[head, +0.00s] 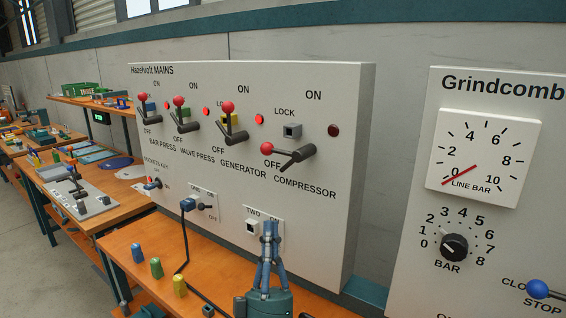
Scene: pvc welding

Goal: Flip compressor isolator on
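The compressor isolator (297,154) is the rightmost lever on the white Hazelvolt MAINS panel (345,90). Its red knob (267,149) points left, by the OFF label. The lamp (333,131) at its upper right is dark red and looks unlit. My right gripper is out of view.
Bar press (144,101), valve press (181,115) and generator (233,122) levers stand knob-up, with lit red lamps beside them. An orange bench (140,240) below holds coloured blocks and a black cable. The Grindcomb panel (430,150) with its gauge stands at right.

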